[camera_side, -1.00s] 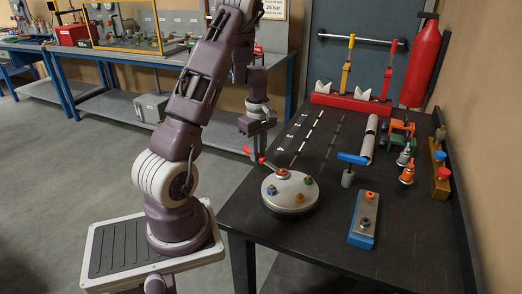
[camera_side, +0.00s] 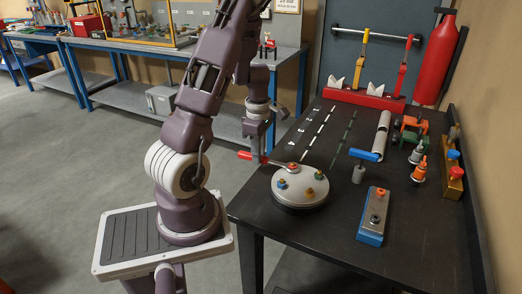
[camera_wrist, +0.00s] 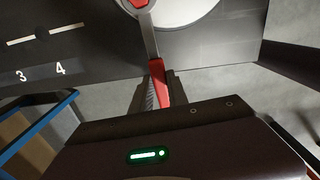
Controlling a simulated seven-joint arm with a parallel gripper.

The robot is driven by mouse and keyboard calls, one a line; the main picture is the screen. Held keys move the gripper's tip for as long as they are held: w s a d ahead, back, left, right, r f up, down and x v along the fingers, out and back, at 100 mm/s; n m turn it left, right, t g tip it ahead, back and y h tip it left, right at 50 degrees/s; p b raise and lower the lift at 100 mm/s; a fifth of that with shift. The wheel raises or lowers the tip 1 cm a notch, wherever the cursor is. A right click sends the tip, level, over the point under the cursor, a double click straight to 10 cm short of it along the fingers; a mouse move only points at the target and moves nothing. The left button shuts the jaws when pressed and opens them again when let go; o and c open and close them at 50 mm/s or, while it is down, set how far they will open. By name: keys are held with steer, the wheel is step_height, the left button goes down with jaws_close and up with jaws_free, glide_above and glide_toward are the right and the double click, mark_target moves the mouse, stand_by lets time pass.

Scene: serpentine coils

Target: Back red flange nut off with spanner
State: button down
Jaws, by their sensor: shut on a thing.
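My gripper (camera_side: 257,155) is shut on the red handle of the spanner (camera_side: 245,155), left of the round plate. In the wrist view, the spanner's red handle (camera_wrist: 160,88) sits between my two fingers, and its steel shank runs up to a red part at the top edge. In the side view the spanner's far end reaches the red flange nut (camera_side: 293,166) at the back of the grey round plate (camera_side: 298,200). Whether its jaw is fully seated around the nut is too small to tell.
A blue block with a metal top (camera_side: 371,228) and a blue-handled tool on a grey post (camera_side: 359,172) stand right of the plate. The table's front is clear.

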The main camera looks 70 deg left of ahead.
steer(key=shift+s+d+n, duration=0.45)
steer(key=shift+d+n, duration=0.25)
steer(key=shift+n, duration=0.1)
steer(key=shift+s+d+n, duration=0.45)
steer(key=shift+d+n, duration=0.2)
steer(key=shift+n, duration=0.15)
steer(key=shift+r, duration=1.75)
steer(key=shift+d+f+n, duration=0.2)
steer(key=shift+f+n, duration=0.1)
steer(key=shift+f, duration=0.05)
steer(key=shift+f, duration=0.2)
steer(key=shift+f, duration=0.75)
